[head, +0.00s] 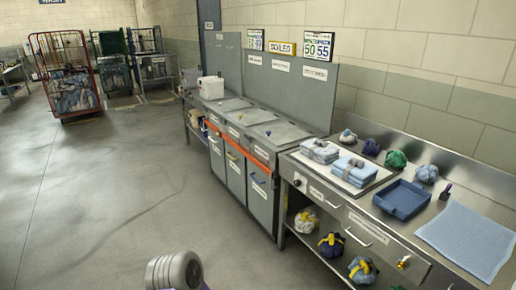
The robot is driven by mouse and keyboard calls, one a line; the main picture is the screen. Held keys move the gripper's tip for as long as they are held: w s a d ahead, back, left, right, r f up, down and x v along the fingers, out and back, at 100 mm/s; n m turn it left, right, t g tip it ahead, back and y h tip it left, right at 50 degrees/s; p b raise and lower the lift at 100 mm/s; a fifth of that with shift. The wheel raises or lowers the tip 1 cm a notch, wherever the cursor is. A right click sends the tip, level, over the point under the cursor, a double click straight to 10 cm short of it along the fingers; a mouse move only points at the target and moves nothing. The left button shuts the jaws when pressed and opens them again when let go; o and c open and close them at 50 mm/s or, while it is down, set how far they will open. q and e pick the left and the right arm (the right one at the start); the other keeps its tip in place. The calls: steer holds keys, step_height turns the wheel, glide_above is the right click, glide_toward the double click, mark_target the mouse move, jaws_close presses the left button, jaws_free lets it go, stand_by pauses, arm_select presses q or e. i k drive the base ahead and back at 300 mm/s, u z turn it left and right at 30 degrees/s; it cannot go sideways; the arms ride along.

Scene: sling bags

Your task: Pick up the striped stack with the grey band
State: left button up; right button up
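Two folded cloth stacks sit on a pale board on the steel counter at the right. The farther stack (320,149) is pale, white and blue, and looks striped, with a darker greyish band across it. The nearer stack (354,173) is bluer, with a grey band on top. They are too small to tell the stripes surely. Neither gripper shows; only a rounded grey piece of my own arm is in view at the bottom edge, well left of the counter and apart from the stacks.
A blue tray (402,200), a light blue cloth (468,238) and several tied bundles, one green (396,159), share the counter. More bundles lie on the shelf below. Grey bins (260,200) adjoin it. A red cage cart (68,80) stands far left. The floor at left is clear.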

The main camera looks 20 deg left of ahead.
mark_target(318, 150)
steer(key=u, duration=0.45)
steer(key=i, duration=0.45)
steer(key=u, duration=1.2)
steer(key=i, duration=1.65)
steer(key=z, duration=0.95)
steer(key=i, duration=0.95)
steer(key=z, duration=0.95)
